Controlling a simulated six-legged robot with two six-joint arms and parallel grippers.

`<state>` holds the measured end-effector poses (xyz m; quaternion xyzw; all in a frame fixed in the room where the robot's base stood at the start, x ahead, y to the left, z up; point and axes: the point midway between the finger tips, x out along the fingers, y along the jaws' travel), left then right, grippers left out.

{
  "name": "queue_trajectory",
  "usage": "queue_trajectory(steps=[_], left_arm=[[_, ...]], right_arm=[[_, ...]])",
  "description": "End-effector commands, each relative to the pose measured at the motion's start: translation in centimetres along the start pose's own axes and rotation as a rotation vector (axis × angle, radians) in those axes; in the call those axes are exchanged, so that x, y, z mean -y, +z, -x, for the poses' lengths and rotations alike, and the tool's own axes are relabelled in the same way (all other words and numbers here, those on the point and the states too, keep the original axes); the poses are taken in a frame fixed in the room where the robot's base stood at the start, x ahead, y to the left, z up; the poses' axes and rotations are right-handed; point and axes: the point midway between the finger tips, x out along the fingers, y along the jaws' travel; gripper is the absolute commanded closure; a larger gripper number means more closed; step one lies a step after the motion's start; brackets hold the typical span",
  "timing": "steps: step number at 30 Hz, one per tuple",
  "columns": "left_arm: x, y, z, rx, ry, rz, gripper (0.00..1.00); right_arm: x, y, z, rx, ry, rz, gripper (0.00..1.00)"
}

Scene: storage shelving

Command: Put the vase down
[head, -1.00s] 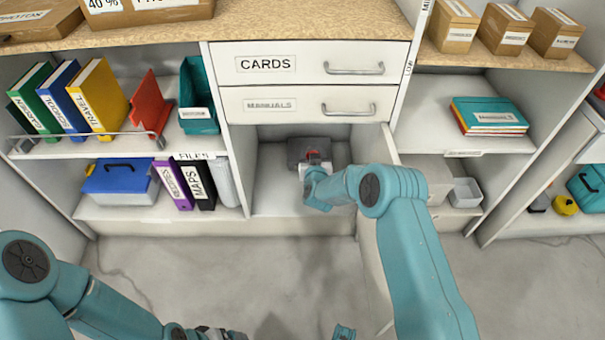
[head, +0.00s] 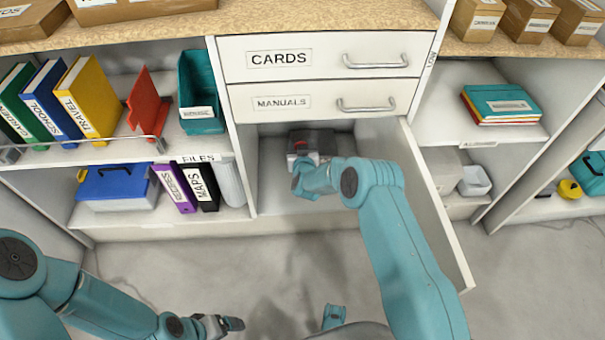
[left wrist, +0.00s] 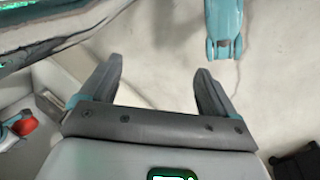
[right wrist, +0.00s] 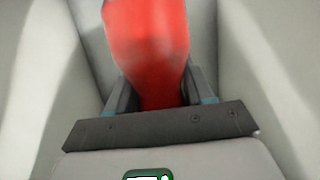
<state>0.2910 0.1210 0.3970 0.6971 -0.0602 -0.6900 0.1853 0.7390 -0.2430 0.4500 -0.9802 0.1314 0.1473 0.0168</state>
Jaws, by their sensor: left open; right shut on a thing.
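The red vase (right wrist: 147,35) fills the upper middle of the right wrist view. My right gripper (right wrist: 155,92) is shut on its narrower lower part. Pale walls stand on both sides of it. In the head view my right arm reaches into the open lower compartment under the drawers, with the right gripper (head: 303,160) inside. The vase is largely hidden there. I cannot tell whether its base touches the compartment floor. My left gripper (left wrist: 158,85) is open and empty, low over the floor; it also shows in the head view (head: 230,324).
The open door (head: 438,215) stands right of my right arm. The drawers labelled CARDS (head: 285,58) and MANUALS (head: 285,102) are shut above. File binders (head: 200,187) stand on the left shelf.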

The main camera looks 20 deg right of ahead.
Motion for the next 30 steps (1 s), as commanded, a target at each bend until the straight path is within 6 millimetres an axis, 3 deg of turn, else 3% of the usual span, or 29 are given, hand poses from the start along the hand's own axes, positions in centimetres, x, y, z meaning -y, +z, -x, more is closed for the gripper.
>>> queue_trajectory(steps=[1,3,11,17,23,30], left_arm=[[0.4,0.0,-1.1,0.000,0.000,0.000,0.10],[0.7,0.0,-1.9,0.000,0.000,0.000,0.10],[1.9,-0.7,-4.1,-0.016,-0.002,0.017,0.10],[2.3,-1.0,-4.6,-0.024,-0.003,0.024,0.10],[3.1,-1.4,-6.2,-0.034,-0.004,0.034,0.10],[3.1,-1.5,-6.1,-0.037,-0.004,0.037,0.10]], right_arm=[[-0.2,2.4,-0.6,0.003,0.002,0.000,0.84],[-0.3,4.5,-1.1,0.002,0.002,0.000,0.84],[-0.3,10.9,-3.1,0.001,0.002,0.000,0.84],[-0.1,12.6,-3.8,-0.001,0.002,0.000,0.84],[0.0,15.8,-4.9,0.000,0.001,0.000,0.84],[0.1,16.1,-5.1,-0.001,0.001,0.000,0.84]])
